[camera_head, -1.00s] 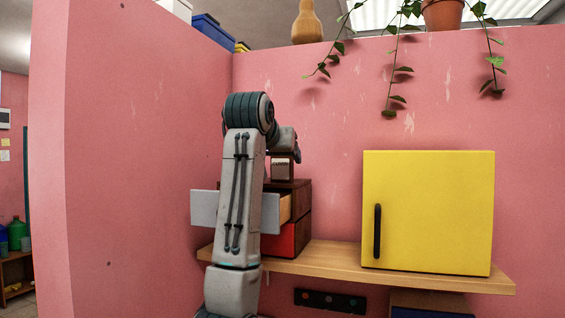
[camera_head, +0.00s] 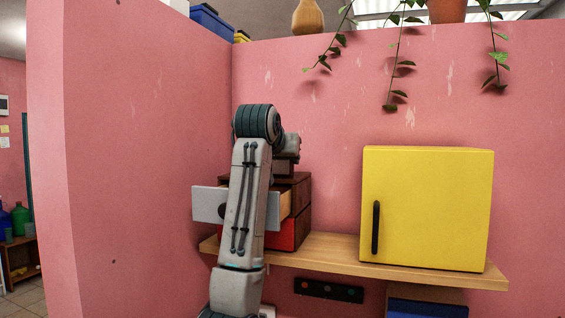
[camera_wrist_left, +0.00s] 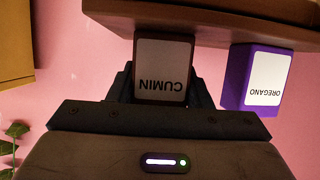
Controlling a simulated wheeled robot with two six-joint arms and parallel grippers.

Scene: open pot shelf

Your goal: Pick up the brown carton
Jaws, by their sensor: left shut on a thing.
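The brown carton (camera_wrist_left: 162,55), with a white label reading CUMIN, shows upside down in the left wrist view. My left gripper (camera_wrist_left: 160,88) is shut on it, with a dark finger on each side. In the head view my left gripper (camera_head: 288,150) is above the top of the small dark-brown drawer cabinet (camera_head: 301,200), partly hidden by my own arm. I cannot tell whether the carton touches the surface beside it. My right gripper is not in view.
A purple OREGANO carton (camera_wrist_left: 256,78) stands close beside the brown one. The cabinet's grey-fronted drawer (camera_head: 208,204) is pulled open, above a red drawer (camera_head: 281,234). A yellow box with a door (camera_head: 430,208) stands right on the wooden shelf (camera_head: 335,253). Pink walls enclose the back and left.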

